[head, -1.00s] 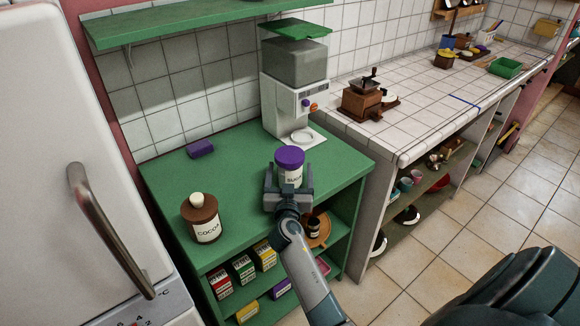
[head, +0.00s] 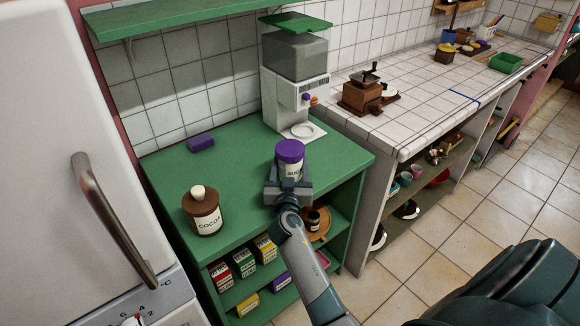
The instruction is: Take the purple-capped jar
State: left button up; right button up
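The fingers look spread; any contact with the jar is too small to make out. The gripper hides the jar's lower part. My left gripper is not in view.
A brown cocoa jar (head: 206,212) stands left on the counter, a purple block (head: 201,143) behind. A white dispenser (head: 295,85) stands behind the jar. Boxes (head: 243,263) fill the shelf below. A fridge (head: 60,150) bounds the left.

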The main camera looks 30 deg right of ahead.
aim_at(290, 154)
jog(key=shift+r, duration=0.85)
notch_tip(290, 154, up, 2)
jog(key=shift+r, duration=0.1)
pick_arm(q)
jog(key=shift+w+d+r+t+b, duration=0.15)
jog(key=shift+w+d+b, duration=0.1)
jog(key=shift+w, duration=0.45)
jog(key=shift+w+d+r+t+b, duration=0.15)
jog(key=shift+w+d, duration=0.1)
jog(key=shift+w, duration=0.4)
pick_arm(e)
jog(key=s+d+r, duration=0.6)
jog(key=s+r, duration=0.1)
jog(key=s, duration=0.2)
jog(key=shift+s+d+r, duration=0.15)
jog(key=shift+s+d, duration=0.05)
jog(key=shift+s, duration=0.2)
